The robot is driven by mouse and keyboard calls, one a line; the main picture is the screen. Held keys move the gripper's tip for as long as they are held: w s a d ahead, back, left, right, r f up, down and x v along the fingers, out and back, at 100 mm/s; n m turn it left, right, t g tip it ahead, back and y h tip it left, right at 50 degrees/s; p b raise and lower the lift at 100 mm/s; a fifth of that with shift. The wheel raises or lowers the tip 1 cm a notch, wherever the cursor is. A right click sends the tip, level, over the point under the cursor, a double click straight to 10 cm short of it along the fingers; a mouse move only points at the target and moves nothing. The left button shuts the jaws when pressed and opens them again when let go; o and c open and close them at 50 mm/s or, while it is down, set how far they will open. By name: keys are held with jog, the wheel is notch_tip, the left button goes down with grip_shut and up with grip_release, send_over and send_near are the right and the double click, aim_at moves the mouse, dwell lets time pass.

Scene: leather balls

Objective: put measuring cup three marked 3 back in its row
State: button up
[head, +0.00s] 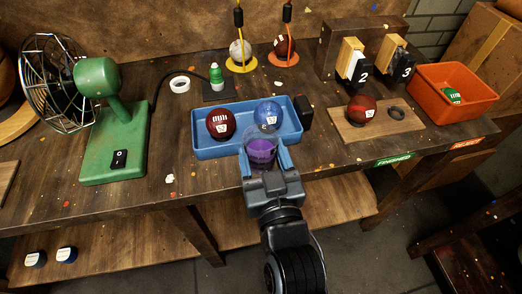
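Black tags marked 2 (360,75) and 3 (404,70) hang at the wooden blocks at the back right.
The blue tray (205,146) holds a dark red ball and a blue ball. A green fan (112,140) stands left. A wooden board (350,126) with a red ball and an orange bin (455,108) are right. Bare tabletop lies between fan and tray.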

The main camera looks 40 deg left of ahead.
jog(key=c, duration=0.7)
jog(key=shift+o, duration=0.2)
jog(key=shift+r, duration=0.2)
